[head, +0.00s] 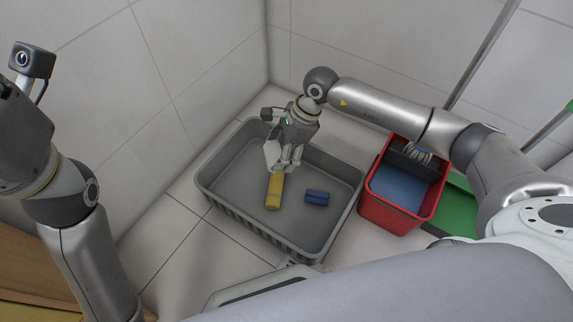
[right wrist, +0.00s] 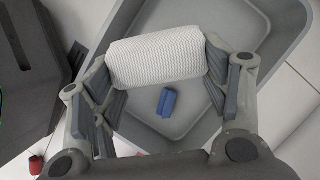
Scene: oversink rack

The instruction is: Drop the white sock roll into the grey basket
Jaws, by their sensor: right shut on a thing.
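The white sock roll (right wrist: 156,60), ribbed and cylindrical, is gripped between the fingers of my right gripper (right wrist: 160,75) in the right wrist view. In the head view the right gripper (head: 286,160) hangs over the grey basket (head: 212,190), with a pale end of the roll (head: 271,152) showing at the fingers. The basket also fills the background of the right wrist view (right wrist: 268,28). My left arm stands at the left of the head view; its fingers are out of frame.
A yellow bar (head: 274,191) and a small blue block (head: 317,198) lie on the basket floor. A red bucket (head: 385,212) with a blue interior stands right of the basket, beside a green object (head: 459,208). Tiled walls stand close behind and left.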

